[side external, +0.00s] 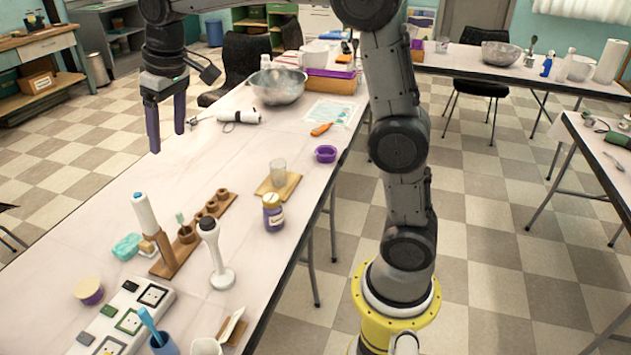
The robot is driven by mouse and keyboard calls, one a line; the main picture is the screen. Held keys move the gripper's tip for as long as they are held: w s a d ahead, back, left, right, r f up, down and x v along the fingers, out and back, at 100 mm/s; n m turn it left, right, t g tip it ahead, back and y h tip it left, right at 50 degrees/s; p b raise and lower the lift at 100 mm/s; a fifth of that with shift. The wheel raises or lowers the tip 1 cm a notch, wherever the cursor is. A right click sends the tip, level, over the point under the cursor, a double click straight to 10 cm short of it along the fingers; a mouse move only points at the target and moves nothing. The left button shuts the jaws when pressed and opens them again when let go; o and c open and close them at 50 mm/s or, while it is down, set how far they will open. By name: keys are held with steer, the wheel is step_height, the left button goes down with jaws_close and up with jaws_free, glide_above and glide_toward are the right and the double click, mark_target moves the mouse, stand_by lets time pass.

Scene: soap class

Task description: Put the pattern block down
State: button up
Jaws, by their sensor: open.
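My gripper (167,141) is at the upper left, with its two dark purple fingers apart, pointing down. Nothing shows between them. It hangs over the far left side of the long white table (85,210), and I cannot tell its exact height. No object is clearly recognisable as the pattern block. A teal block-like piece (127,247) lies on the near left part of the table, apart from my gripper. A white panel (124,318) with several framed squares lies nearer the front.
A wooden rack (168,262) with upright handles, a white stand (216,256), a purple-labelled jar (273,213) and a small purple dish (325,154) stand on the table. A metal bowl (277,87) is at the far end. The table's left middle is clear.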

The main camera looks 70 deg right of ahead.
steer(key=s+f+t, duration=0.1)
steer(key=s+f, duration=0.1)
steer(key=s, duration=1.1)
steer(key=s+f+t, duration=0.1)
steer(key=s+f, duration=0.1)
steer(key=s, duration=1.2)
steer(key=shift+s+f+t, duration=0.3)
steer(key=shift+f+t, duration=0.05)
steer(key=shift+t, duration=0.05)
steer(key=shift+o, duration=0.7)
steer(key=shift+s+f, duration=0.35)
steer(key=shift+w+r, duration=0.1)
